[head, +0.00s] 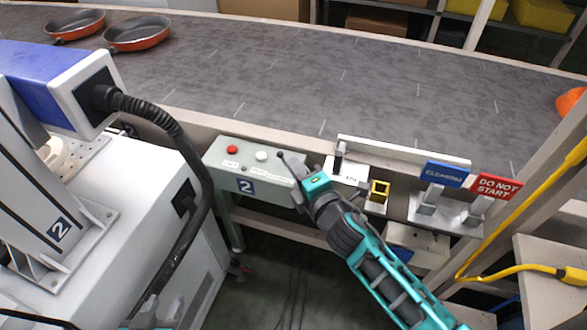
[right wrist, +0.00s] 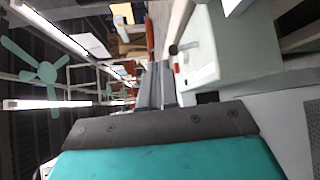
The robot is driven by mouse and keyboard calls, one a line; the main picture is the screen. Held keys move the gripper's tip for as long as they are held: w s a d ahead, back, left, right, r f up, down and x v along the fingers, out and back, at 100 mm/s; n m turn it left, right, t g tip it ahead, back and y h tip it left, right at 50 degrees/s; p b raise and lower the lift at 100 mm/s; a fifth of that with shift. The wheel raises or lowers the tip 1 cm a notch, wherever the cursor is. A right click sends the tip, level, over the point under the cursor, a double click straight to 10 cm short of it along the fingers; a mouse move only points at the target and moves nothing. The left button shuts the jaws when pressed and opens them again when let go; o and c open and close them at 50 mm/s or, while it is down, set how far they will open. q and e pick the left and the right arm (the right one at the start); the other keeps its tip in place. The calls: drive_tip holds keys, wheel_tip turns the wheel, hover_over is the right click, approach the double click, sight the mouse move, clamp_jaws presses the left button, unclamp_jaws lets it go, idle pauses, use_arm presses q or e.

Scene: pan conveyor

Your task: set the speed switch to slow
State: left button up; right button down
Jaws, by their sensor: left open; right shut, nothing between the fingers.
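The grey-green control box (head: 225,178) stands at the near edge of the conveyor, with a red button (head: 232,149), a white button (head: 261,155), small labels and a blue "2" plate. My right gripper (head: 291,165) is shut and empty at the right end of its top. It hides part of that end, and I cannot make out the speed switch or its setting. In the right wrist view the shut fingers (right wrist: 156,85) are beside the pale box (right wrist: 212,45), with a dark knob (right wrist: 173,50) on it. My left gripper (head: 165,309) is open, low at the bottom edge.
Two pans (head: 138,33) lie on the conveyor belt (head: 290,65) at the far left. A blue "CLEANING" sign (head: 444,174) and a red "DO NOT START" sign (head: 496,187) stand at the right. A yellow block-like frame (head: 379,191) is right of my right gripper. A white machine (head: 120,230) fills the left.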

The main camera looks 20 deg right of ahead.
drive_tip(key=s+d+r, duration=0.1)
drive_tip(key=s+r, duration=0.3)
drive_tip(key=s, duration=0.5)
drive_tip(key=shift+p, duration=0.3)
drive_tip(key=shift+r, duration=0.1)
drive_tip(key=s+d+f+m+g, duration=0.1)
drive_tip(key=s+f+m, duration=0.3)
drive_tip(key=m, duration=0.5)
drive_tip(key=s+d+f+m+g+h, duration=0.1)
drive_tip(key=s+f+m+g, duration=0.3)
drive_tip(key=f+m, duration=0.5)
drive_tip(key=shift+s+d+f+m, duration=0.2)
drive_tip(key=shift+s+d+m, duration=0.3)
drive_tip(key=shift+s+d, duration=0.15)
